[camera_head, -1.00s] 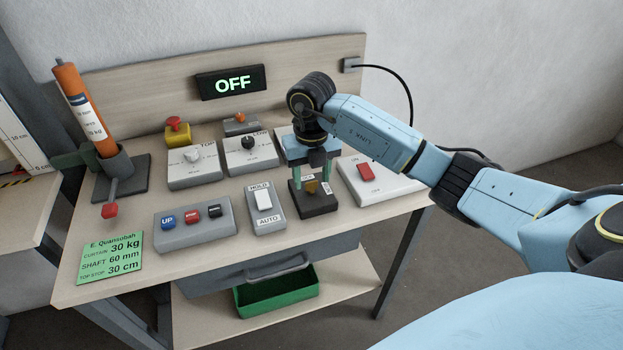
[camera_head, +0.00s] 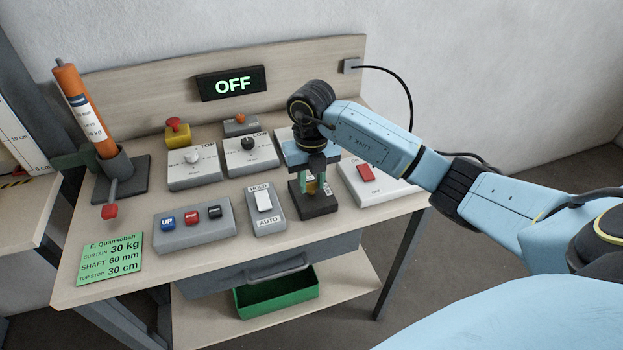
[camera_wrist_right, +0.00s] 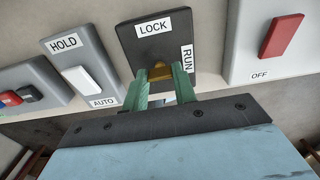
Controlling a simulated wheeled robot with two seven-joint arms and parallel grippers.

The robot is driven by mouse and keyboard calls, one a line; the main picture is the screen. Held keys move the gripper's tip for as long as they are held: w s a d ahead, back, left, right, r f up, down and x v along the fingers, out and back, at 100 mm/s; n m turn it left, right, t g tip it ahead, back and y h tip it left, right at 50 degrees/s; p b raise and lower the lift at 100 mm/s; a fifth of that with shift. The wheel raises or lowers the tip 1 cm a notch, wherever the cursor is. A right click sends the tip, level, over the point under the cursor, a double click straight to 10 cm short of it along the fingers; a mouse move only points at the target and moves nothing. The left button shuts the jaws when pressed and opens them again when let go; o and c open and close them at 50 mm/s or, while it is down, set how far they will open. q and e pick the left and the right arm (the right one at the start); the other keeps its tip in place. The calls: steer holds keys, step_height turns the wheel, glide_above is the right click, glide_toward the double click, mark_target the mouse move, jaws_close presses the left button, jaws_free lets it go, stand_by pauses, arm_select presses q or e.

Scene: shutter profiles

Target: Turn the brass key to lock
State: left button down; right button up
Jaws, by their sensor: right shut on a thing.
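The brass key (camera_head: 311,187) stands in a dark key-switch block (camera_head: 318,207) at the front right of the bench. My right gripper (camera_head: 312,184) points down over the block and is shut on the key. In the right wrist view, the key (camera_wrist_right: 160,72) shows between the two green fingertips. The block's face (camera_wrist_right: 133,50) there carries a LOCK label (camera_wrist_right: 153,27) on its far side and a RUN label (camera_wrist_right: 187,60) on its right. Which label the key points to cannot be told, as the fingers cover much of it. My left gripper is not in view.
A HOLD/AUTO rocker (camera_head: 265,210) stands left of the block, and a red-switch box (camera_head: 382,182) right of it. A button box (camera_head: 194,224), dial boxes (camera_head: 194,167) and a display reading OFF (camera_head: 232,84) are farther left. A green tray (camera_head: 277,293) sits below.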

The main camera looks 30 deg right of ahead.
steer(key=shift+n, duration=0.3)
steer(key=n+b, duration=0.1)
steer(key=n, duration=0.3)
steer(key=shift+n, duration=0.4)
steer(key=n+b, duration=0.2)
steer(key=n, duration=0.2)
steer(key=shift+n, duration=0.3)
steer(key=n+b, duration=0.1)
steer(key=n, duration=0.2)
steer(key=shift+n, duration=0.3)
steer(key=n+b, duration=0.1)
steer(key=n, duration=0.1)
steer(key=shift+n, duration=0.4)
arm_select(q)
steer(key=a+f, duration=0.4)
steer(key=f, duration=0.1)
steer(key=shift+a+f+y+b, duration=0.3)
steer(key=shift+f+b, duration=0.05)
steer(key=shift+b, duration=0.05)
arm_select(e)
steer(key=shift+r+n, duration=0.1)
steer(key=shift+n, duration=0.7)
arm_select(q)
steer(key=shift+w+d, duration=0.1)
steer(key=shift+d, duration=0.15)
arm_select(e)
steer(key=o, duration=1)
